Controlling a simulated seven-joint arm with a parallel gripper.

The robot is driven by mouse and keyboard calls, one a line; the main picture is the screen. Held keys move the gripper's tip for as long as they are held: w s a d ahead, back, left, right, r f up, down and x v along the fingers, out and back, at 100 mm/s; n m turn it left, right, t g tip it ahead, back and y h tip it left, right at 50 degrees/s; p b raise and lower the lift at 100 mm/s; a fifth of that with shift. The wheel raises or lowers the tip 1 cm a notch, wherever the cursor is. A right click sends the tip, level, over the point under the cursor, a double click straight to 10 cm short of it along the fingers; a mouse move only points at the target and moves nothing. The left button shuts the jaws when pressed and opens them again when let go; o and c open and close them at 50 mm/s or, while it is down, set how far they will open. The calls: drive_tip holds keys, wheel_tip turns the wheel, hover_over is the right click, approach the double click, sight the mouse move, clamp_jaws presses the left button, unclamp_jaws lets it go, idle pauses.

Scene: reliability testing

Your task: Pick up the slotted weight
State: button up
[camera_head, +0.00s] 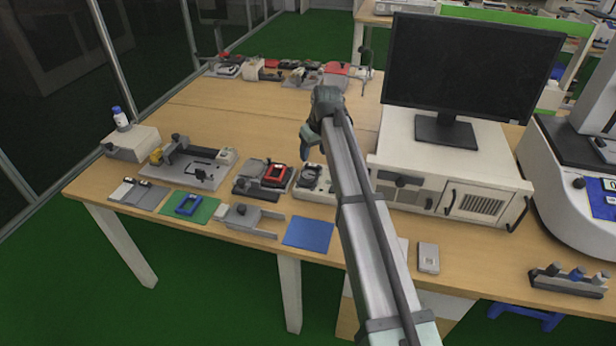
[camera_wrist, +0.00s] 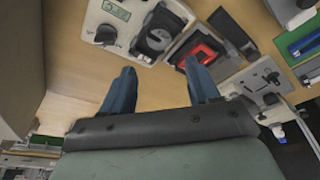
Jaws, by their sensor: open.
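I cannot tell for certain which thing is the slotted weight. A dark round piece (camera_wrist: 155,40) sits on a white instrument (camera_wrist: 101,42) in the wrist view, and may be it. The same instrument shows in the head view (camera_head: 327,190), partly hidden by my arm, with the dark round piece (camera_head: 309,175) on its left part. My gripper (camera_wrist: 160,68) is open and empty, its two blue fingers apart above the bare wood beside the instrument. In the head view my gripper (camera_head: 305,153) hangs above the table, behind the instrument.
A dark tray with a red frame (camera_head: 274,172) stands left of the instrument. A grey fixture plate (camera_head: 190,168), a green mat (camera_head: 205,213) and a blue mat (camera_head: 308,234) lie nearby. A monitor (camera_head: 470,65) on a white cabinet (camera_head: 450,150) blocks the right. Bare wood lies behind.

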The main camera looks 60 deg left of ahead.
sight(309, 171)
drive_tip(key=x, duration=1.1)
drive_tip(key=shift+a+f, duration=0.1)
drive_tip(key=shift+c, duration=0.3)
drive_tip(key=shift+w, duration=0.1)
drive_tip(key=c, duration=0.9)
